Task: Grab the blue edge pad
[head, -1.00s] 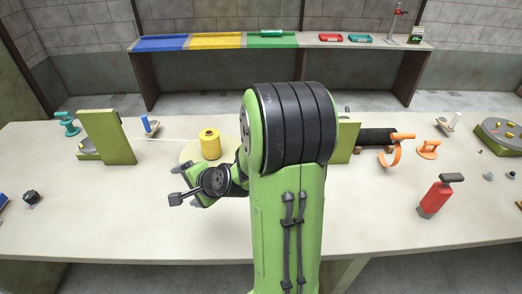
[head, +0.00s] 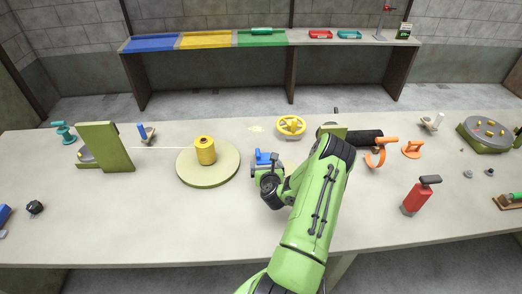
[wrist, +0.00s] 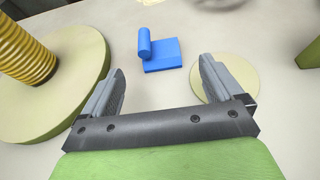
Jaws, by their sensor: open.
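The blue edge pad (wrist: 164,55) is a flat blue block with a rounded upright grip at its left end. It lies on the pale table just beyond my fingertips in the wrist view. In the head view it shows as a small blue shape (head: 264,157) right behind my gripper, which partly hides it. My gripper (wrist: 161,80) is open and empty, its two grey fingers on either side of the line toward the pad, apart from it.
A yellow spool (head: 205,150) stands on a round disc (head: 190,178) left of my gripper. A yellow handwheel (head: 291,126) is behind. A small pale disc (wrist: 232,80) lies by the right finger. A red stamp-like tool (head: 417,198) stands right. The front left table is mostly clear.

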